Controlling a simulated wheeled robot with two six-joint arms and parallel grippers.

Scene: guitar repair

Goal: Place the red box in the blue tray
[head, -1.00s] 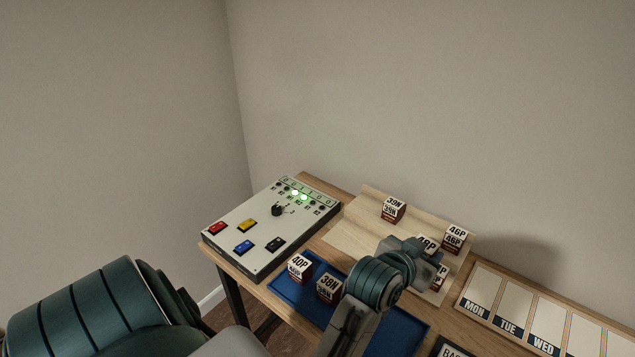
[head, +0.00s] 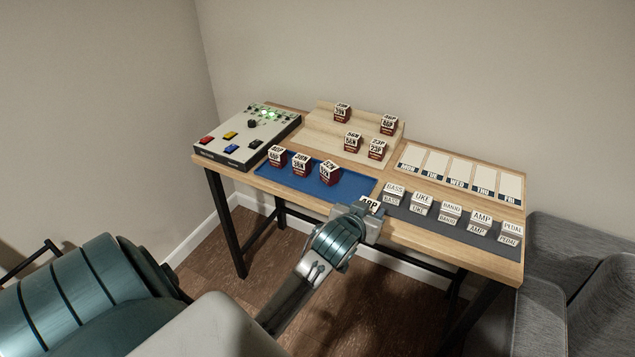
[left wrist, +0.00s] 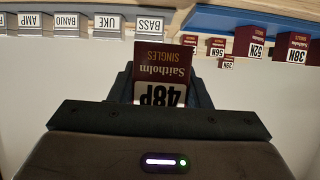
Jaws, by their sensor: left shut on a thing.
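My left gripper (head: 362,216) is shut on a dark red box with a white top, marked 48P. The held box (head: 369,203) shows its white top in the head view, and its red "Saitholm Singles" face shows in the left wrist view (left wrist: 165,70). It is near the table's front edge, by the tray's front right corner; I cannot tell its exact height. The blue tray (head: 345,190) lies on the table's left half and holds three similar boxes, 40P (head: 277,158), 38N (head: 301,168) and 52N (head: 329,173). My right gripper is not in view.
A stepped wooden stand (head: 325,130) behind the tray holds several red boxes. A switch panel (head: 225,150) stands left. A dark mat (head: 420,218) with white labelled boxes and a weekday board (head: 455,172) are right. The tray's right part is bare.

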